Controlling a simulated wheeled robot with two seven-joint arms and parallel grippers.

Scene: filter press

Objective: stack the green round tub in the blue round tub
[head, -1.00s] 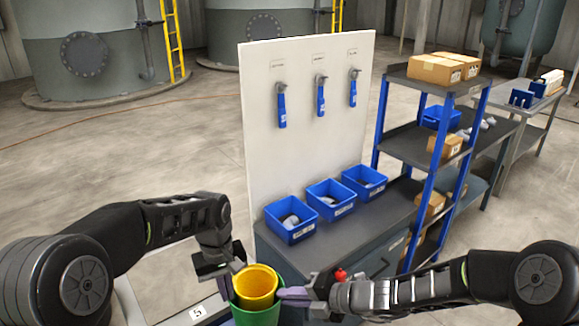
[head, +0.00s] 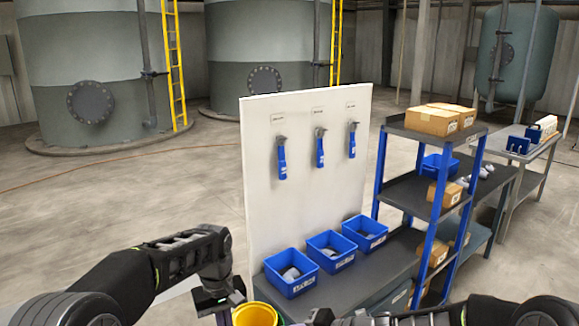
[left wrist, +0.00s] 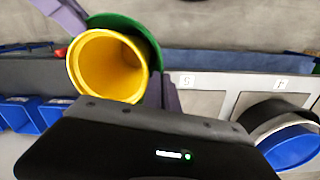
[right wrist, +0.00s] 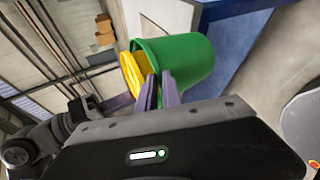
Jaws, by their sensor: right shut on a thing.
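The green round tub (right wrist: 190,62) is tilted in the right wrist view, with a yellow tub (right wrist: 133,72) nested in it. My right gripper (right wrist: 158,85) is shut on the green tub's wall by the rim. In the left wrist view the green tub (left wrist: 140,32) shows behind the yellow tub's open mouth. My left gripper (left wrist: 168,90) looks shut, its fingers close together beside the green tub; I cannot tell if they touch it. A blue round tub (left wrist: 292,150) shows at lower right there, with black and white round parts at its top. The head view cuts off the yellow tub (head: 255,315).
A bench (head: 345,285) carries several square blue bins (head: 290,272) before a white tool panel (head: 300,200). A shelf rack (head: 425,155) with boxes stands to the right. Floor at left is open.

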